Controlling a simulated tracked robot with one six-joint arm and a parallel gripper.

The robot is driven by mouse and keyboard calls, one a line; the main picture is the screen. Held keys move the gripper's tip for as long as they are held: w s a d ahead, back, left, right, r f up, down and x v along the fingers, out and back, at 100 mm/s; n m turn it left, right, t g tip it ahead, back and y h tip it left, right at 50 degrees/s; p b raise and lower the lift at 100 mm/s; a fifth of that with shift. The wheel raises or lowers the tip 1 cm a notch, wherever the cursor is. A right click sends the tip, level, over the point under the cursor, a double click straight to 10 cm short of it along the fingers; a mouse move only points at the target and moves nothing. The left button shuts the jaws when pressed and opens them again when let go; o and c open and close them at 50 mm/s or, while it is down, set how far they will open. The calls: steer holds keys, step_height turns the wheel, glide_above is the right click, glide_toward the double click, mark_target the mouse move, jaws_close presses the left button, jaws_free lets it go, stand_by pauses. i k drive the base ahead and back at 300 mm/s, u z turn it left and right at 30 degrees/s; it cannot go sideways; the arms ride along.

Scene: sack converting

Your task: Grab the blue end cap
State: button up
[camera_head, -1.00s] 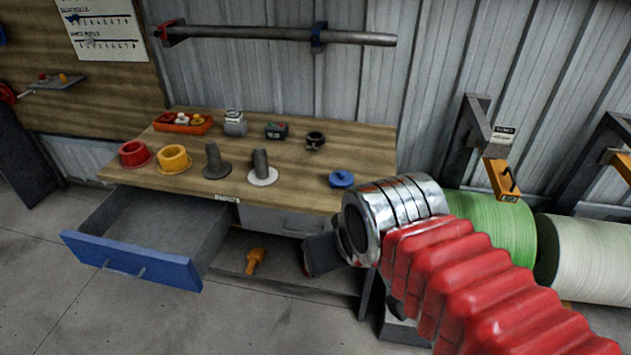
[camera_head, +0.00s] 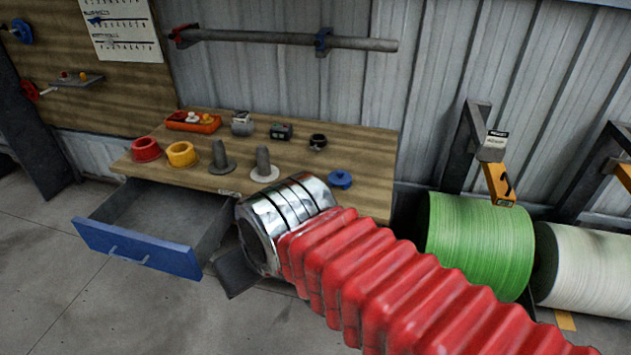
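A small blue cap-like part (camera_head: 340,180), round with a raised middle, lies on the wooden bench (camera_head: 365,155) near its front right. My arm, with a red ribbed sleeve and shiny metal wrist, reaches in from the lower right. A dark block at its end, my gripper (camera_head: 238,273), shows only in part beyond the wrist. It is left of and lower than the blue cap, in front of the bench and apart from the cap. Its fingers cannot be made out.
Red (camera_head: 146,149) and yellow rings (camera_head: 182,154), two grey flanged posts, a black collar (camera_head: 318,142) and a red tray (camera_head: 193,122) stand on the bench. A blue-fronted drawer (camera_head: 137,247) is pulled open at left. Green (camera_head: 480,245) and white rolls (camera_head: 590,265) stand right.

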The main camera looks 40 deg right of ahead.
mark_target(339, 177)
steer(key=u, duration=0.15)
steer(key=i, duration=1.5)
steer(key=u, duration=0.05)
